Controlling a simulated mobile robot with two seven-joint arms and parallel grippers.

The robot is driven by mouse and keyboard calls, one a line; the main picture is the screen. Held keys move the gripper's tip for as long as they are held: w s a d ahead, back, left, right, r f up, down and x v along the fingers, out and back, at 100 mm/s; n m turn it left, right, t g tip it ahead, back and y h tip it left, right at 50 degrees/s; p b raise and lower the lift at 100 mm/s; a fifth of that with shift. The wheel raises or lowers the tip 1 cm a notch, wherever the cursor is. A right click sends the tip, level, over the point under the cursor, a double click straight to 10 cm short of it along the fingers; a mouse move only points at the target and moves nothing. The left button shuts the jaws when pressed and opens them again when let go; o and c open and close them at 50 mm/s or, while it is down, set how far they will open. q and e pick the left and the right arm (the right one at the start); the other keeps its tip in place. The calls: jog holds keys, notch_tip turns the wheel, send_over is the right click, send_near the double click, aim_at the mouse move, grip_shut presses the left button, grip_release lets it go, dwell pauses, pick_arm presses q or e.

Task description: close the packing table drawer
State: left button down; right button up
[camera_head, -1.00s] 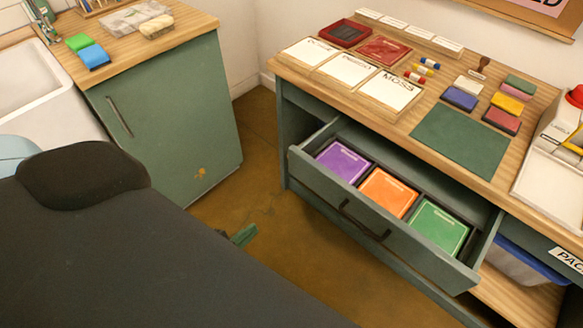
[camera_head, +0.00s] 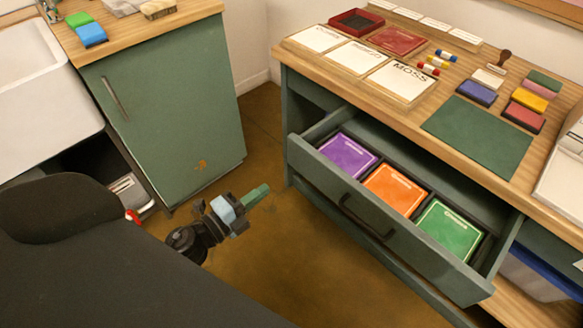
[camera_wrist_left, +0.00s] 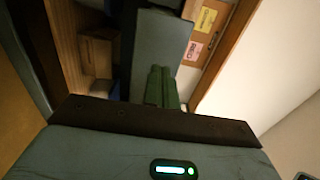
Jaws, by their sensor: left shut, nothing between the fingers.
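The packing table drawer (camera_head: 392,225) is pulled out from the green table. It has a dark bar handle (camera_head: 366,218) on its front. Inside it lie a purple box (camera_head: 347,156), an orange box (camera_head: 394,189) and a green box (camera_head: 447,229). My left gripper (camera_head: 262,191) is shut and empty, in the air left of the drawer front and apart from it. In the left wrist view its green fingers (camera_wrist_left: 162,86) are together. My right gripper is not in view.
The wooden tabletop (camera_head: 400,113) carries cards, ink pads, a stamp and a green mat (camera_head: 478,135). A green cabinet (camera_head: 165,105) stands at the left beside a white sink (camera_head: 45,100). Brown floor (camera_head: 290,270) lies clear between cabinet and table. A blue-lidded bin (camera_head: 540,270) sits under the table.

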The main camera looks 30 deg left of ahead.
pick_arm(q)
send_near(301, 163)
jog(key=x, duration=0.5)
jog(key=shift+w+r, duration=0.1)
jog(key=shift+r, duration=0.05)
jog(key=shift+x, duration=0.8)
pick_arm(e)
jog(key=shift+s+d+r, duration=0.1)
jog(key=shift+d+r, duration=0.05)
pick_arm(q)
jog(key=shift+d, duration=0.15)
